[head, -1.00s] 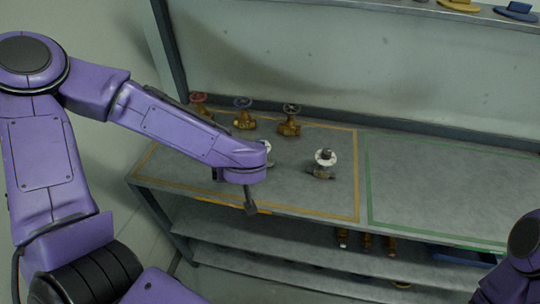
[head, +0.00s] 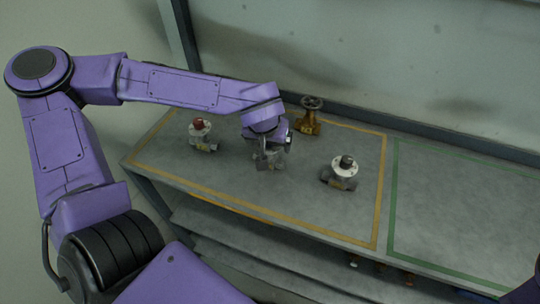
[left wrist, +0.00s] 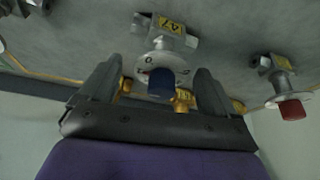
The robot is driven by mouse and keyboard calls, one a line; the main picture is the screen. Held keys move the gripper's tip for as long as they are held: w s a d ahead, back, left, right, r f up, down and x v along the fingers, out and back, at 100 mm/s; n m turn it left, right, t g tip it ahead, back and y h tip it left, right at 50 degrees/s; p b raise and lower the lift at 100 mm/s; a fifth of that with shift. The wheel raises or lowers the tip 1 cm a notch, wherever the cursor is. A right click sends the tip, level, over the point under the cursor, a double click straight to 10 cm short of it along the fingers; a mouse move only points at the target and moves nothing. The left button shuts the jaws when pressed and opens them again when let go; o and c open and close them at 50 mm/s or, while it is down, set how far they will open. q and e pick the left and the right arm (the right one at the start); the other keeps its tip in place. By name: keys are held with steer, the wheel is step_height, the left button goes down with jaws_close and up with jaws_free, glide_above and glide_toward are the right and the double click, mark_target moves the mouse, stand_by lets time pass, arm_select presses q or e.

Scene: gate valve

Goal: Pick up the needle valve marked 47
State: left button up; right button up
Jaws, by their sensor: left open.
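The needle valve marked 47 (left wrist: 162,62) has a grey body, a yellow tag, a white disc and a blue knob. In the left wrist view it stands between the two fingers of my left gripper (left wrist: 158,78). The fingers are apart on either side of the disc, and I see no clear contact. In the head view my left gripper (head: 268,158) points down over the table, and the arm and hand largely hide this valve. My right gripper is not in view; only a piece of my right arm shows at the lower right edge.
A red-knobbed needle valve (head: 201,133) stands to the left and a dark-knobbed one (head: 343,172) to the right. A brass gate valve (head: 309,118) stands behind. The table's green-outlined area (head: 460,205) is clear where visible.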

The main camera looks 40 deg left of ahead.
arm_select(q)
steer(key=shift+x, duration=1.1)
steer(key=shift+s+a, duration=0.1)
jaws_close()
steer(key=shift+r, duration=0.1)
